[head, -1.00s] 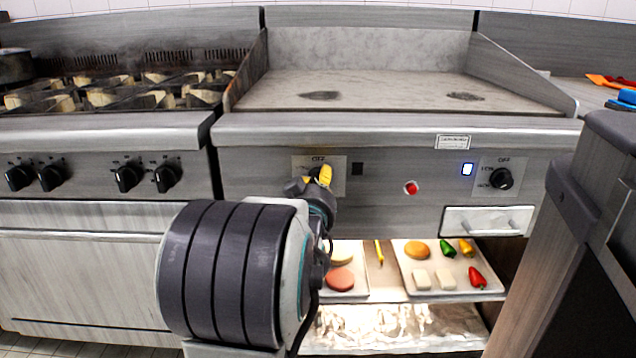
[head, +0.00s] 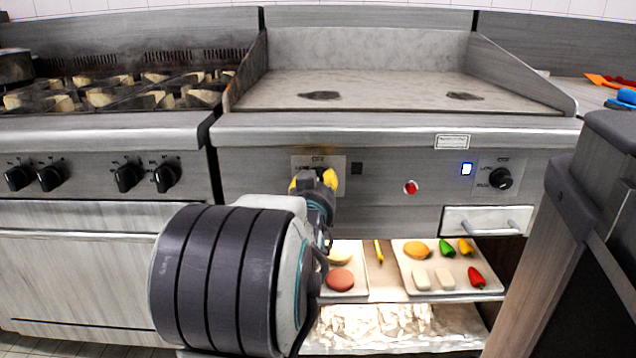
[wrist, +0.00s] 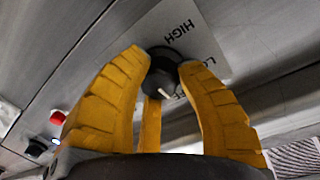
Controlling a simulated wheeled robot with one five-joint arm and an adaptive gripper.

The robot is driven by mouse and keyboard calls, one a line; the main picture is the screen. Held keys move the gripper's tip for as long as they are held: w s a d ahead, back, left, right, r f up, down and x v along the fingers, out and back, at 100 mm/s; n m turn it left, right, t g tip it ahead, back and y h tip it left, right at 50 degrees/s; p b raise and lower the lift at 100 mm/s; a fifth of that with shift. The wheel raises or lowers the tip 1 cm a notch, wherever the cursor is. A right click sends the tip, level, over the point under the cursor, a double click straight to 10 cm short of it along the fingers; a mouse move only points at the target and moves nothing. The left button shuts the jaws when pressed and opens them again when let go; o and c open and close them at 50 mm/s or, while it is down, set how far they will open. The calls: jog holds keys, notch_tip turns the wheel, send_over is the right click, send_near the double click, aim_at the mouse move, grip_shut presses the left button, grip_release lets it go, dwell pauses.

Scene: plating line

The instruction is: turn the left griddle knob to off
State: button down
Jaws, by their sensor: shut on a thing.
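The left griddle knob (wrist: 160,70) is round and dark. In the wrist view it sits between my gripper's yellow fingers, and a white mark shows on its near lower side, by a partly covered label. HIGH and part of LOW can be read on its plate. My gripper (head: 314,178) is shut on the knob at the griddle front. In the head view the fingers and wrist hide most of the knob, so its pointer cannot be read there. The small square indicator (head: 357,168) right of its plate is dark.
The right griddle knob (head: 501,178) has a lit indicator (head: 466,169) beside it. A red button (head: 410,187) lies between the knobs. Below are a drawer (head: 487,221) and trays of food. Burner knobs (head: 128,176) line the range at left.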

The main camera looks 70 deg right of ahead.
jog(key=c, duration=2)
grip_release()
jog(key=shift+w+r+m, duration=0.1)
jog(key=shift+r+m, duration=0.05)
jog(key=shift+m, duration=0.45)
jog(key=o, duration=1.2)
jog(key=shift+d, duration=0.1)
jog(key=v, duration=0.7)
jog(key=shift+a, duration=0.3)
